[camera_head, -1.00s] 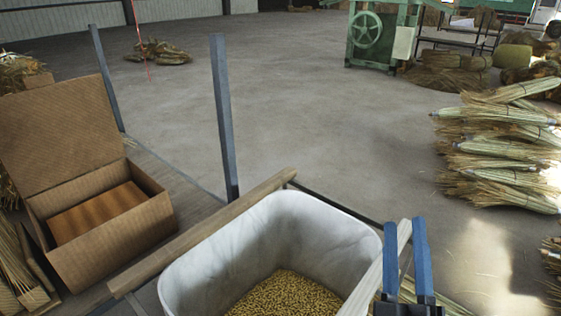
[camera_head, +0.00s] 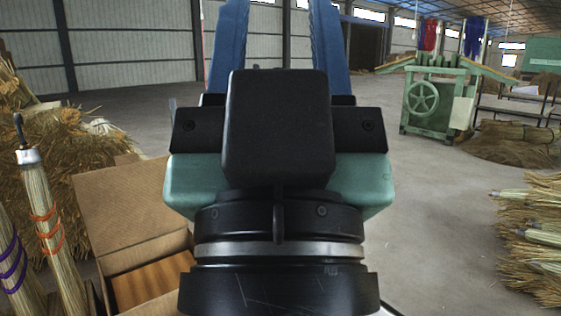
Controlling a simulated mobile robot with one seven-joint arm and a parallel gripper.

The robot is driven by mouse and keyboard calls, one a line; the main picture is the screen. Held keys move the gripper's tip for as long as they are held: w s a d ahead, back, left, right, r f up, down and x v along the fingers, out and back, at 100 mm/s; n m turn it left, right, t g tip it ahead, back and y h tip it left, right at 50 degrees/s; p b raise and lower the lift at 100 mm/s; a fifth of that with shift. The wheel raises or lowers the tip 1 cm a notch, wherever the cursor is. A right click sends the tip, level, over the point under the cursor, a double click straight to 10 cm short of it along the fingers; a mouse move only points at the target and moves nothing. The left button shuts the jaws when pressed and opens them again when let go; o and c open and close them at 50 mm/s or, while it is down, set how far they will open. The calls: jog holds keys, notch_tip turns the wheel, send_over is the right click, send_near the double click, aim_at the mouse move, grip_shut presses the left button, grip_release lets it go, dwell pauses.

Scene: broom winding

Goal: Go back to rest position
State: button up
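My gripper (camera_head: 280,40) is raised close in front of the camera and fills the middle of the view. Its two blue fingers point up and stand wide apart, with nothing visible between them. The fingertips reach the top edge of the picture, so their ends are cut off. The gripper's black and green body hides much of the floor behind it.
An open cardboard box (camera_head: 120,225) stands at lower left. Brooms (camera_head: 48,210) with orange and purple bindings stand at the left by a straw heap (camera_head: 85,150). Broom bundles (camera_head: 530,240) lie at right. A green machine (camera_head: 435,100) stands far back on open floor.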

notch_tip(320, 180, up, 20)
jog(key=p, duration=1.8)
jog(key=shift+r, duration=0.15)
